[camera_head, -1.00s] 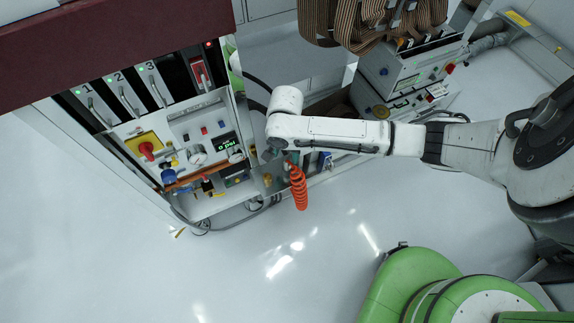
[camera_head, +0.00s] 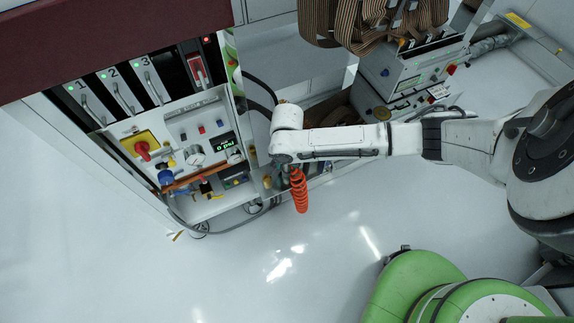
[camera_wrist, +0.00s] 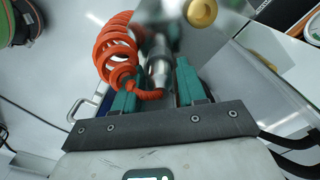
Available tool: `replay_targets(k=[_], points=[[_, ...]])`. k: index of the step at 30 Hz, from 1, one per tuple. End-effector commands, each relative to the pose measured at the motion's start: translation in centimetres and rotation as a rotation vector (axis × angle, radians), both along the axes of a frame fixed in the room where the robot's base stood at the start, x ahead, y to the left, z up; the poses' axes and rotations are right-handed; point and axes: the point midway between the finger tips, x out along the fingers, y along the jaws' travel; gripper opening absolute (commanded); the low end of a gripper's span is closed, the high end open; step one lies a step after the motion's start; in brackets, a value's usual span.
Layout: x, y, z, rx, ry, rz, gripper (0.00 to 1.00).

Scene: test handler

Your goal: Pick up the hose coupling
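The hose coupling (camera_wrist: 159,68) is a silvery metal cylinder joined to an orange coiled hose (camera_wrist: 115,48). In the wrist view it lies between the two teal fingers of my gripper (camera_wrist: 158,88), with a narrow gap seeming to show on each side. My gripper looks open around the coupling. The coupling's far end is blurred against a dark green part, so I cannot tell what holds it. In the head view the orange hose (camera_head: 299,190) hangs below my wrist, beside the cabinet's right side. My arm hides the coupling and fingertips there.
The instrument cabinet (camera_head: 215,208) with handles, knobs and a red-on-yellow switch (camera_head: 142,148) stands left. A brass-coloured knob (camera_wrist: 201,12) is close beyond the fingers. Brown ribbon cables (camera_head: 345,20) hang above a grey unit (camera_head: 405,70). The floor in front is clear.

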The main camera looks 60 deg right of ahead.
Motion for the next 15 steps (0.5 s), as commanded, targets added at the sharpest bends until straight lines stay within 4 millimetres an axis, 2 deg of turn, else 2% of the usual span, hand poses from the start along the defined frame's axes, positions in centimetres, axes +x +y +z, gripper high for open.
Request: replay_targets(k=[2, 12, 15], points=[[0.0, 0.01, 0.0, 0.0, 0.0, 0.0, 0.33], [0.0, 0.01, 0.01, 0.0, 0.0, 0.0, 0.0], [0.01, 0.01, 0.02, 0.0, 0.0, 0.0, 0.0]])
